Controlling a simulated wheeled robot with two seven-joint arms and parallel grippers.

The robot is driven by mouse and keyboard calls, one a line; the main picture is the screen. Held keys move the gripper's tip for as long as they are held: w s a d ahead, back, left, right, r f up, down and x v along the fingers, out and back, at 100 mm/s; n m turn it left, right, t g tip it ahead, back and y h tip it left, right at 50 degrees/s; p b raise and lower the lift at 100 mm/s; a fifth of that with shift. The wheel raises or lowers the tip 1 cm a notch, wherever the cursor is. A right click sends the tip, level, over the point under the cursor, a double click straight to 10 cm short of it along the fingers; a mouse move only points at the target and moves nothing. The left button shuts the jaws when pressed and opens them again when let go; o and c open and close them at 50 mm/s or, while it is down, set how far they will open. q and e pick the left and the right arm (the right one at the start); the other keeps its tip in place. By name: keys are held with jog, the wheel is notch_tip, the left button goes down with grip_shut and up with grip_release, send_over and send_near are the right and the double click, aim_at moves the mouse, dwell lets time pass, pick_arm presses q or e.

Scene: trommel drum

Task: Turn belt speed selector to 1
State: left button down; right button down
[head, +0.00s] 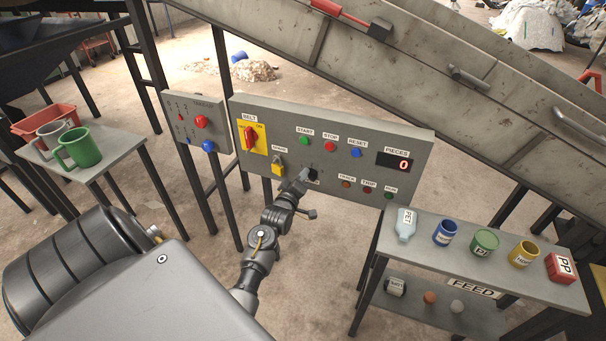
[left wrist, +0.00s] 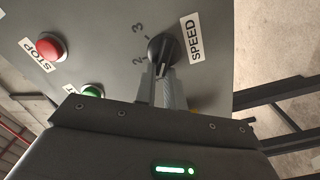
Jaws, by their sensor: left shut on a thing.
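The belt speed selector is a black knob (left wrist: 162,47) on the grey control panel (head: 345,128). In the left wrist view the label SPEED (left wrist: 190,42) is beside it, and the digits 2 and 3 show on its other side. The digit 1 is not visible, and I cannot tell the knob's setting. My left gripper (left wrist: 161,80) is shut on the knob, one finger on each side. In the head view my left gripper (head: 302,181) reaches the lower middle of the panel and hides most of the knob. My right gripper is not in view.
The PIECES display (head: 395,162) reads 0. A feed table (head: 466,268) with containers stands right; a mug table (head: 112,150) left.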

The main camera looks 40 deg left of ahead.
pick_arm(q)
jog(key=shift+n, duration=0.4)
jog(key=c, duration=1.5)
grip_release()
jog(key=shift+f, duration=0.1)
jog(key=b+v, duration=0.1)
jog(key=v, duration=0.9)
jog(key=shift+s+d, duration=0.2)
jog(key=shift+s, duration=0.15)
